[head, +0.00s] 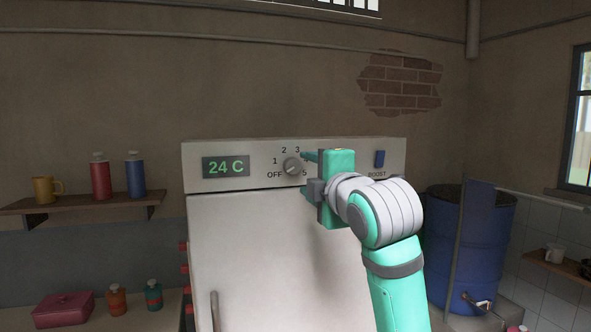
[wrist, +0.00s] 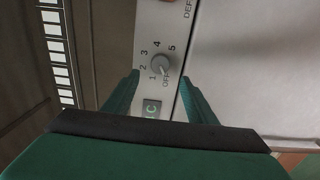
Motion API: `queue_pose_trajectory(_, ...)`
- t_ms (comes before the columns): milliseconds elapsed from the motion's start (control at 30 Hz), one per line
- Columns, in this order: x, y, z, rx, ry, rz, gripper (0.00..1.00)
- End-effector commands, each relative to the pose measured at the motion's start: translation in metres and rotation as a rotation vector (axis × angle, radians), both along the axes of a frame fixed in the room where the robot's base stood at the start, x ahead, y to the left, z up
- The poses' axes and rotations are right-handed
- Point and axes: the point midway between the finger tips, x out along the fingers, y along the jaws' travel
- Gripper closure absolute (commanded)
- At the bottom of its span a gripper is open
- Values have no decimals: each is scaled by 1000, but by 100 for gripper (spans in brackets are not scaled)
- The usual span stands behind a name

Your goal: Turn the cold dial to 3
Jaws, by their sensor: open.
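The cold dial (head: 292,166) is a small round grey knob on the fridge's top panel, ringed by OFF and 1 to 5. In the wrist view the dial (wrist: 160,63) lies ahead, between the lines of my two fingers. A pale mark on it seems to point towards OFF, but it is too small to be sure. My gripper (head: 306,166) is open and empty, just right of the dial in the head view, and hides part of the panel. In the wrist view my gripper's fingertips (wrist: 160,77) are spread, with no visible contact.
A display (head: 226,167) reading 24 C is left of the dial. The white fridge door (head: 270,250) is below. A shelf (head: 80,202) with bottles is at left, a blue barrel (head: 470,235) at right.

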Motion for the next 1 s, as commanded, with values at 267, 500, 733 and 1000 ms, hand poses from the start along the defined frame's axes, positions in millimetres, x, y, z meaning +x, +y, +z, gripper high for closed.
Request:
queue_pose_trajectory(267,48,15,-1,2,3,0,48)
queue_pose_trajectory(500,75,24,-1,2,2,-1,48)
queue_pose_trajectory(733,83,26,-1,2,1,-2,48)
queue_pose_trajectory(1000,82,26,-1,2,1,-2,67)
